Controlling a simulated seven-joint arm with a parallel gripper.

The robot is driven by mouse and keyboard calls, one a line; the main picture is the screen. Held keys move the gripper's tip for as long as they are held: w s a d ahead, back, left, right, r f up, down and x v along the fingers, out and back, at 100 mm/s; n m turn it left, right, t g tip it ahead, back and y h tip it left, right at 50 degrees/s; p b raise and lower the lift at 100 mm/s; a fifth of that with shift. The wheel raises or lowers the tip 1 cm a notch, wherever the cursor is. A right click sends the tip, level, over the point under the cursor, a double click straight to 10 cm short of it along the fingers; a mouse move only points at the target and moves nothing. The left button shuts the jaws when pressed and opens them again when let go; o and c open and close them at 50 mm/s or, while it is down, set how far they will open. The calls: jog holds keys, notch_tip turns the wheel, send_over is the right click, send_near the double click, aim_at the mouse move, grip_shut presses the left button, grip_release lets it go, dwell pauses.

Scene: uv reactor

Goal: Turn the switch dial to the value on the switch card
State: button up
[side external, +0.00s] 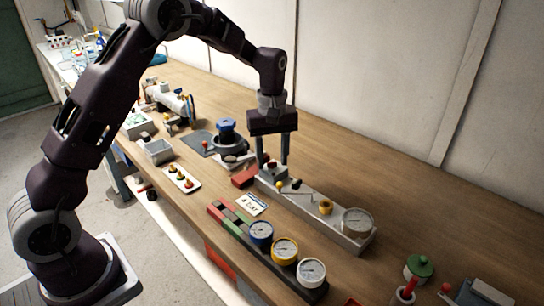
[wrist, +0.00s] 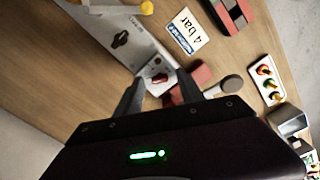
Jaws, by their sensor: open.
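My gripper (side external: 272,164) points down over that end of the panel (side external: 335,228). In the wrist view its open fingers (wrist: 160,80) stand either side of the knob, with nothing held. I cannot tell whether they touch it.
The panel carries a yellow knob (side external: 325,207), a dark lever and a pressure gauge (side external: 357,222). A red block (side external: 244,177) lies beside the gripper. A rack with blue, yellow and white gauges (side external: 285,250) stands in front. Bare bench lies behind the panel.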

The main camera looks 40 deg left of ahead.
grip_shut()
jog(key=shift+m, duration=0.3)
jog(key=m, duration=0.5)
jog(key=shift+m, duration=0.4)
jog(key=m, duration=0.5)
jog(key=shift+m, duration=0.4)
grip_release()
